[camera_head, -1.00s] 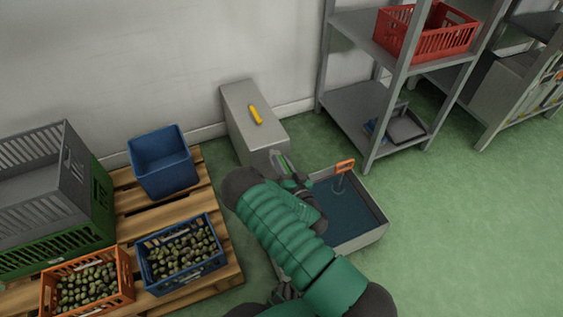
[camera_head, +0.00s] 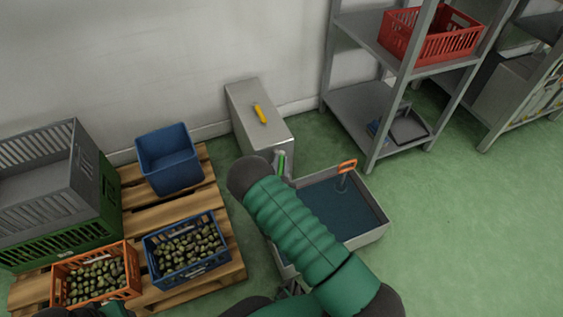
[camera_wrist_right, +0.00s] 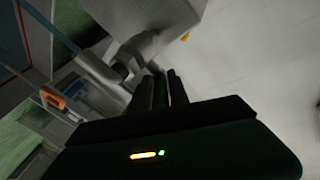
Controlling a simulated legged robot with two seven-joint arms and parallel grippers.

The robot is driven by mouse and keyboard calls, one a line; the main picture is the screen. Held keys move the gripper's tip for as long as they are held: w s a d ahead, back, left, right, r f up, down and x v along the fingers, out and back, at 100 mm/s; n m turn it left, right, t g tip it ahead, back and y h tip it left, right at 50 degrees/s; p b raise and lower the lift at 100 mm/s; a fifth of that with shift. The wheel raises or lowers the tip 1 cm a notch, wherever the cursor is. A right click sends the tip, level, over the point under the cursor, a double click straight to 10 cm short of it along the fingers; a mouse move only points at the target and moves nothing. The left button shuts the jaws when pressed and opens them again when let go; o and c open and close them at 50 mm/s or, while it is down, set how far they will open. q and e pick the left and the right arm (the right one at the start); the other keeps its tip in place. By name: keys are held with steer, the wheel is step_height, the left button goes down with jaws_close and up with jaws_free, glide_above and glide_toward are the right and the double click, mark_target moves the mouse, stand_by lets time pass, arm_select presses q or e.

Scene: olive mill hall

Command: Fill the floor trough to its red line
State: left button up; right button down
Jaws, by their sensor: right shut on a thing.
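The floor trough (camera_head: 372,236) is a grey open tray on the green floor, holding dark blue water (camera_head: 345,211). An orange-handled piece (camera_head: 347,166) stands in it on a thin stem. A grey box (camera_head: 245,108) with a yellow handle (camera_head: 260,113) stands behind the trough, against the wall. My left gripper cannot be made out clearly.
A wooden pallet (camera_head: 203,197) at left carries a blue empty bin (camera_head: 168,162), blue and orange crates of olives, and stacked grey and green crates. Metal shelves (camera_head: 380,150) with a red crate (camera_head: 432,35) stand at the back right. The right floor is clear.

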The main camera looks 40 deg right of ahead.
steer(key=c, duration=1.3)
jaws_free()
steer(key=shift+d, duration=0.1)
steer(key=shift+c, duration=0.2)
steer(key=shift+s, duration=0.1)
steer(key=shift+s+a+p, duration=0.25)
steer(key=shift+a+p, duration=0.1)
steer(key=p+v, duration=0.7)
steer(key=v, duration=0.9)
steer(key=shift+f, duration=0.1)
